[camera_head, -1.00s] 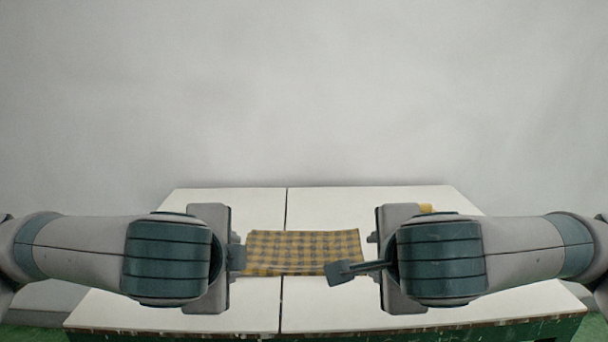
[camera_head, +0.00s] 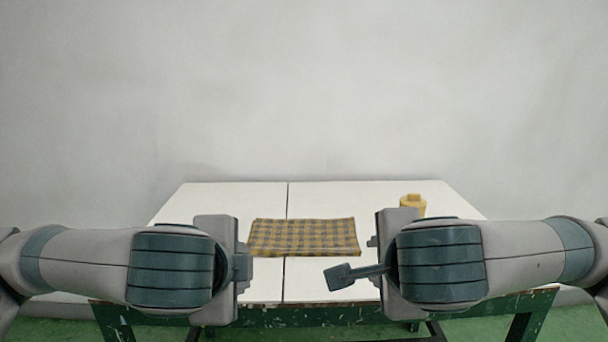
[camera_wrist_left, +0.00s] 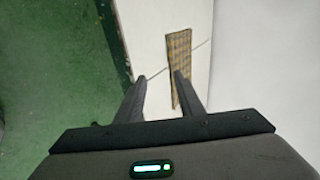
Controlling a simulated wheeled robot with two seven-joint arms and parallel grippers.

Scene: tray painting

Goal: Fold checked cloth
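The yellow and dark checked cloth (camera_head: 304,238) lies flat on the white table as a neat rectangle, wider than deep. It also shows in the left wrist view (camera_wrist_left: 180,60) as a narrow strip. My left gripper (camera_head: 243,266) is beside the cloth's left end, nearer the front. In the left wrist view its two fingers (camera_wrist_left: 157,82) are apart with nothing between them; the right finger overlaps the cloth's near end in the picture. My right gripper (camera_head: 338,277) shows one finger below the cloth's right front corner, apart from it; its finger gap is not visible.
A yellow container (camera_head: 412,203) stands at the table's right side, partly behind my right gripper. The white table (camera_head: 310,289) has a seam down the middle and a worn green front edge. The table's back half is clear, with a plain wall behind.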

